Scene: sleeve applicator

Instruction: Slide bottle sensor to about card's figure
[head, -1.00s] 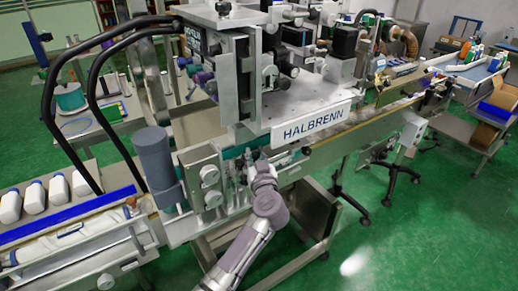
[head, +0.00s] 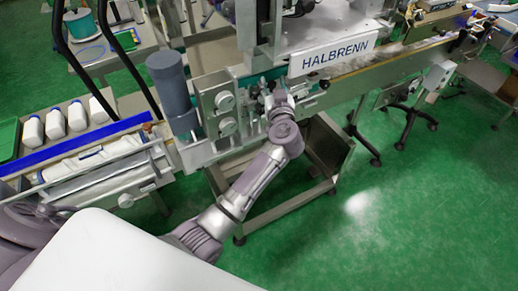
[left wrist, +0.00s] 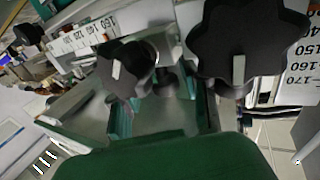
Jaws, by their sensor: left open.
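My left gripper (head: 272,94) is at the front rail of the labelling machine, below the HALBRENN plate, with its fingertips small and partly hidden. In the left wrist view, a smaller black star knob (left wrist: 124,70) with a white mark sits on a metal bracket beside a white scale (left wrist: 85,38). A larger black star knob (left wrist: 246,42) is close by, near a second scale (left wrist: 300,62) showing 150, 160 and 170. Nothing shows gripped. I cannot tell which part is the bottle sensor, and I cannot make out the card. A dark green shape covers the bottom of the wrist view.
A grey cylinder (head: 170,82) and two round knobs stand left of my gripper on the machine. The green floor (head: 400,220) is open at right, with a wheeled stand near the machine.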

